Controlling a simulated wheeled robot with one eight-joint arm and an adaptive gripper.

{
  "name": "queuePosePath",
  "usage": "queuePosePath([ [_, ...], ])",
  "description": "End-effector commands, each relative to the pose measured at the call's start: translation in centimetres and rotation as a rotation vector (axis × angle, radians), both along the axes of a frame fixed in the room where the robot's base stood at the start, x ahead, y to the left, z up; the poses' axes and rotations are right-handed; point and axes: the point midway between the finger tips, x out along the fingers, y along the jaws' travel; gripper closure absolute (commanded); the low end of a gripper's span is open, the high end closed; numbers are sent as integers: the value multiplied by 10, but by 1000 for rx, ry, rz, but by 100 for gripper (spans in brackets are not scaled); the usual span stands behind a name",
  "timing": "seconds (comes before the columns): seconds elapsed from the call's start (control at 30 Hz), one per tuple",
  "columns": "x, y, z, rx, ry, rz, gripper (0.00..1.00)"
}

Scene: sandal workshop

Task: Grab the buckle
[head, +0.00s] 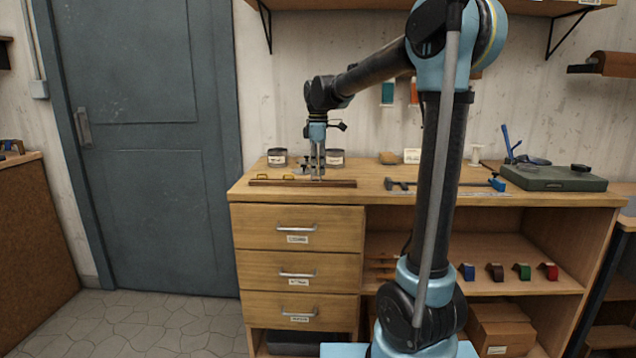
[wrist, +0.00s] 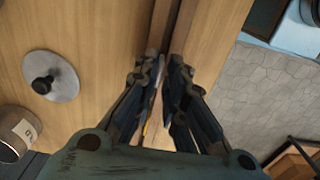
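Two small yellow buckles lie on the workbench in the head view, one at the left (head: 262,177) and one closer to my gripper (head: 288,177). My gripper (head: 318,176) points straight down at the dark brown strip along the bench front, to the right of both buckles. In the wrist view, the two fingertips of my gripper (wrist: 165,62) are close together with a narrow gap. A small patch of yellow shows low between the fingers. I cannot tell whether anything is held between the tips.
The dark brown strip (head: 270,183) runs along the front of the bench (head: 370,191). A grey lid with a black knob (wrist: 50,76) and a jar (wrist: 17,134) stand near the fingers. A blue-ended clamp (head: 450,184) and a green case (head: 553,178) lie to the right.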

Motion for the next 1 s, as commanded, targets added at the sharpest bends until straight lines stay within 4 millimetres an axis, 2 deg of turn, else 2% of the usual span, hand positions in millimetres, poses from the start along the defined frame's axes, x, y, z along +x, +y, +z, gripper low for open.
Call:
queuePosePath([
  [0.1, 0, 0, -14, 0, 0, 0, 89],
  [0.27, 0, 0, -22, 0, 0, 0, 89],
  [0.47, 0, -1, -22, 0, 0, -1, 89],
  [0.5, 0, -1, -22, 0, 0, -2, 98],
  [0.53, 0, -1, -22, 0, 0, -2, 100],
  [0.87, 0, -2, -21, 0, 0, -2, 100],
  [1.0, 1, -2, -15, 0, 0, -2, 100],
])
